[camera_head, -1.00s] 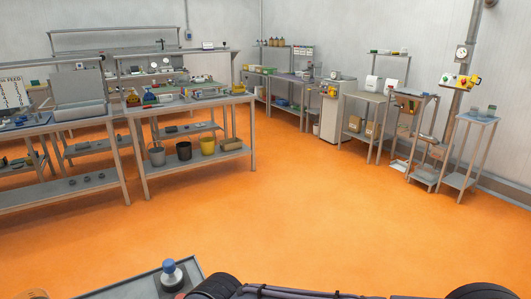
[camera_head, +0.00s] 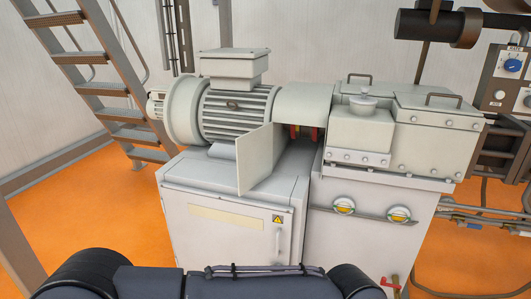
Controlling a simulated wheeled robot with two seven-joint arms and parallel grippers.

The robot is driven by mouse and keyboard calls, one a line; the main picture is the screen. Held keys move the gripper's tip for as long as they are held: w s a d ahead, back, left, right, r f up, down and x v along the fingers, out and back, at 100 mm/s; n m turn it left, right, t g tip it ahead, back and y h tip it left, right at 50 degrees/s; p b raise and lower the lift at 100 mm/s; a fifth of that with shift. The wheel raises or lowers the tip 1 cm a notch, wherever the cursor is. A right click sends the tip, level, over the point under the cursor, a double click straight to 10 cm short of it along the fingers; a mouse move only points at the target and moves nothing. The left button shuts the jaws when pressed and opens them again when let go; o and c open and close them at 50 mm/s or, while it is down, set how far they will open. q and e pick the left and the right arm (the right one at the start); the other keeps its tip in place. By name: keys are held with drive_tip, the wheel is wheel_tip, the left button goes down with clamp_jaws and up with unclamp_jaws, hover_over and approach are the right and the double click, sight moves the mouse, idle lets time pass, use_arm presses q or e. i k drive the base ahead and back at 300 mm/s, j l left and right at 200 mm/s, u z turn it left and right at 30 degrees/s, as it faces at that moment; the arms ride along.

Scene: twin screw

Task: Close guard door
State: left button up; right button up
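The guard door (camera_head: 257,160) is a flat pale grey panel in the middle of the head view. It stands open, swung out toward me from the guard cover (camera_head: 316,100) between the motor and the gearbox. Red parts (camera_head: 306,132) show in the opening under the cover. The motor (camera_head: 238,110) is left of the door, and the gearbox housing (camera_head: 400,125) with its top handles is right of it. Neither of my grippers is in view. Dark parts of my own body show along the bottom edge.
A white cabinet (camera_head: 232,222) with a warning label and handle stands below the motor. Metal stairs (camera_head: 104,75) rise at the left. A control panel (camera_head: 508,75) and pipes are at the right. Orange floor (camera_head: 85,212) is clear at the left.

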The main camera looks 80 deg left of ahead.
sight(254, 148)
drive_tip(key=k+j+u, duration=0.15)
drive_tip(key=j+u, duration=0.2)
drive_tip(key=j, duration=0.35)
drive_tip(key=j+u, duration=0.35)
drive_tip(key=j, duration=0.35)
drive_tip(key=j+u, duration=0.35)
drive_tip(key=j, duration=0.35)
drive_tip(key=i+j, duration=0.1)
drive_tip(key=j, duration=0.75)
drive_tip(key=i+j, duration=0.1)
drive_tip(key=j, duration=0.75)
